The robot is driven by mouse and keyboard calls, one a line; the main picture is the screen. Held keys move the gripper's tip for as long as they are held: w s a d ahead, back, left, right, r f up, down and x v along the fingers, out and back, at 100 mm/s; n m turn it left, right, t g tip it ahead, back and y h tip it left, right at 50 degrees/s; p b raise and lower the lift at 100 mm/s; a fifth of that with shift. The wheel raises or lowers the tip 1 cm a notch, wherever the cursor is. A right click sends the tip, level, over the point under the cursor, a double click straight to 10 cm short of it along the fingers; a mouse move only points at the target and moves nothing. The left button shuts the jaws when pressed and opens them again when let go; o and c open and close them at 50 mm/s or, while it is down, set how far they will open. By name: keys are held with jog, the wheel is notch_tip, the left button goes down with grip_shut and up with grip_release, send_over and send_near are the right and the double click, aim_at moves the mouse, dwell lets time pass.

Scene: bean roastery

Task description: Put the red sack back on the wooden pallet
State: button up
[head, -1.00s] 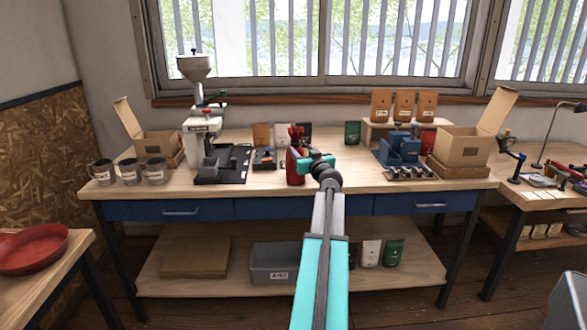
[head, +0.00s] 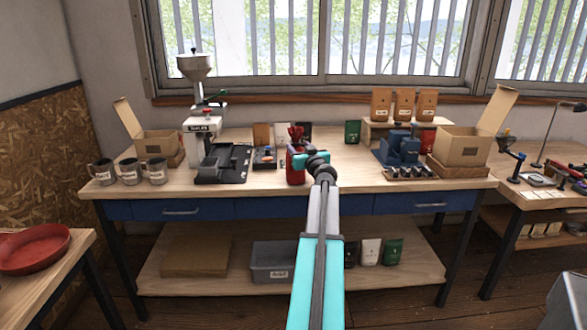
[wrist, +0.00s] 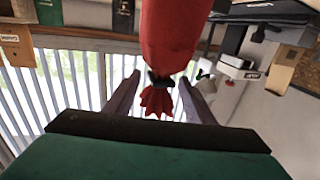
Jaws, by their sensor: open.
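The red sack (head: 294,172) stands upright near the front edge of the workbench, its tied top pointing up. In the wrist view the sack (wrist: 175,35) appears upside down, with its dark tie and ruffled red top between the two fingers. My gripper (wrist: 160,93) is open around the tied neck, with a gap visible beside it. In the head view my arm partly covers the sack and the fingertips are hard to make out. I cannot single out the wooden pallet for sure; a flat wooden slab (head: 195,262) lies on the lower shelf.
A grinder (head: 197,130) and mugs (head: 129,171) stand left of the sack. A blue machine (head: 400,147) and an open cardboard box (head: 462,148) stand right. A grey bin (head: 273,262) and bags (head: 371,251) are on the lower shelf. Some bench top right of the sack is clear.

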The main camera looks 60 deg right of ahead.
aim_at(298, 145)
jog(key=shift+p+x, duration=0.6)
jog(key=shift+x, duration=1.5)
grip_shut()
